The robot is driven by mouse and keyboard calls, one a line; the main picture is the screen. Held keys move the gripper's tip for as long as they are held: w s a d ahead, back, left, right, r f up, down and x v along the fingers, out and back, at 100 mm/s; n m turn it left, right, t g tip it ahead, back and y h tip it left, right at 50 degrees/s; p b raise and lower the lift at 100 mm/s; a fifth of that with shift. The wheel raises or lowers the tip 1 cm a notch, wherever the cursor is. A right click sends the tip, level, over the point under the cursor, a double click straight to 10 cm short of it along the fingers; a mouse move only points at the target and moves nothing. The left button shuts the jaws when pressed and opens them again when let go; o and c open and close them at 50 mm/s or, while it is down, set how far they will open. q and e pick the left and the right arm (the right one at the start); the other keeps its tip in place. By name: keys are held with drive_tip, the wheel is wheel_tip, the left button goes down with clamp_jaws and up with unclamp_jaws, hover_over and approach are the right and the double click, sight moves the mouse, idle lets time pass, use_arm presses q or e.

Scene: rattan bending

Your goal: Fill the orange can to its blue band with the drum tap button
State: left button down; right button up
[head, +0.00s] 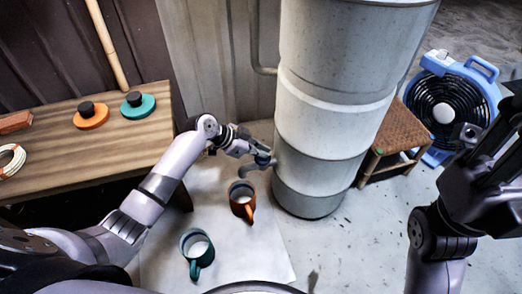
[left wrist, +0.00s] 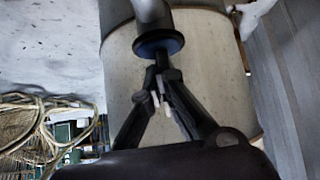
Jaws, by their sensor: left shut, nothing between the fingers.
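The orange can (head: 241,195) stands upright on a pale sheet beside the drum (head: 330,100), below the tap (head: 262,161). Its inside looks pale; I cannot make out the blue band or the level. My left gripper (head: 250,150) is shut and empty at the tap. In the left wrist view its fingertips (left wrist: 161,62) meet at the blue-edged round button (left wrist: 158,46) in front of the drum (left wrist: 205,75); they look touching or very close. My right gripper (head: 490,140) is at the right edge, dark and partly cut off; its fingers are unclear.
A teal can (head: 196,252) stands on the pale sheet (head: 250,262) in front of the orange can. A wooden bench (head: 60,160) at left holds orange (head: 91,117) and teal (head: 138,106) discs. A woven stool (head: 400,130) and blue fan (head: 450,105) stand right of the drum.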

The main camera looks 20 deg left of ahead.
use_arm(q)
drive_tip(key=shift+f, duration=0.75)
drive_tip(key=shift+s+f, duration=0.1)
drive_tip(key=shift+f, duration=0.1)
drive_tip(key=shift+s+f, duration=0.1)
drive_tip(key=shift+s, duration=0.1)
idle(1.3)
drive_tip(key=shift+s+a+r, duration=0.15)
drive_tip(key=shift+a+r, duration=0.2)
drive_tip(key=v, duration=0.7)
drive_tip(key=shift+w+r, duration=0.3)
drive_tip(key=shift+r, duration=0.25)
